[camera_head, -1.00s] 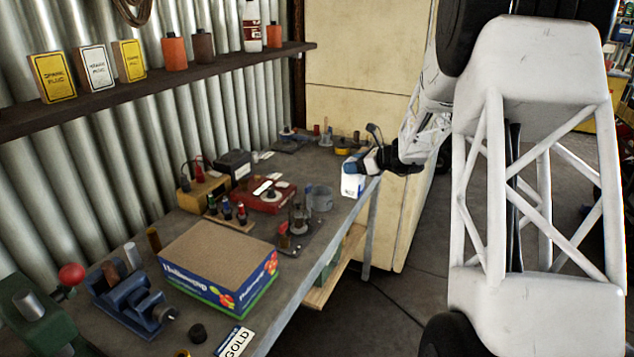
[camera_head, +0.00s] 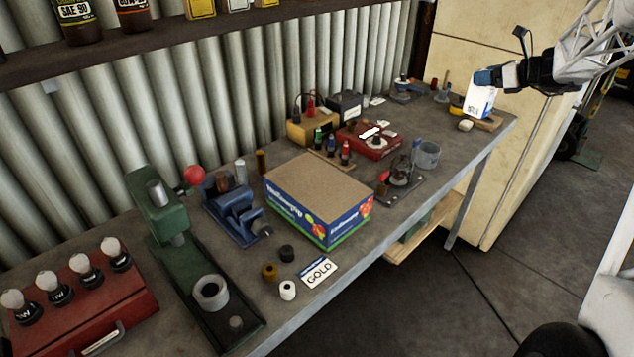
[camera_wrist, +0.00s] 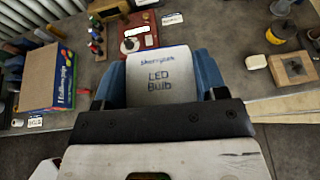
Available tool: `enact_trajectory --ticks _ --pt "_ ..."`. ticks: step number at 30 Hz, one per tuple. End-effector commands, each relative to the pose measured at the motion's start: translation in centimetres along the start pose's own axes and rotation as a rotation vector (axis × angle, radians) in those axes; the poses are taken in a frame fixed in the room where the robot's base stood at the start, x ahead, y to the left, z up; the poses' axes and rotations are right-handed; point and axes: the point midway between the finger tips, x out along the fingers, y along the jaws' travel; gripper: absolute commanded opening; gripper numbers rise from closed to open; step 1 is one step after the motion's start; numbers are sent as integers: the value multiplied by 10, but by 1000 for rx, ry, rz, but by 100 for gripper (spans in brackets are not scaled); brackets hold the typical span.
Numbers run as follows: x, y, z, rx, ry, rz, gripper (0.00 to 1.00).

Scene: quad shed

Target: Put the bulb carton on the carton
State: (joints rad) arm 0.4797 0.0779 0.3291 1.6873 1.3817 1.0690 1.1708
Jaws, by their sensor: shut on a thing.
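The bulb carton (camera_head: 480,100) is a small white box with a blue edge. In the wrist view the bulb carton (camera_wrist: 160,75) shows the words "LED Bulb". My gripper (camera_head: 487,78) is shut on it, with a blue finger on each side, and holds it over the far right end of the bench. The carton (camera_head: 318,187) is a larger blue and green box with a plain brown top, sitting mid-bench. Its top is bare. In the wrist view the carton (camera_wrist: 42,78) is at the left, apart from my gripper.
A blue vise (camera_head: 232,208) and a green press (camera_head: 165,215) stand left of the carton. A red box (camera_head: 368,140), a grey cup (camera_head: 427,153) and small bottles (camera_head: 331,144) stand behind and right of it. A GOLD card (camera_head: 319,271) lies in front.

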Motion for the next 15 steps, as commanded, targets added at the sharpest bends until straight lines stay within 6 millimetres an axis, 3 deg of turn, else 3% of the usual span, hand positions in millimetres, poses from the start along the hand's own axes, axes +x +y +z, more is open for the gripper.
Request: enact_trajectory --ticks 8,15 --pt "11 45 15 -15 -1 34 31" --pt "23 103 29 -34 -1 78 31"
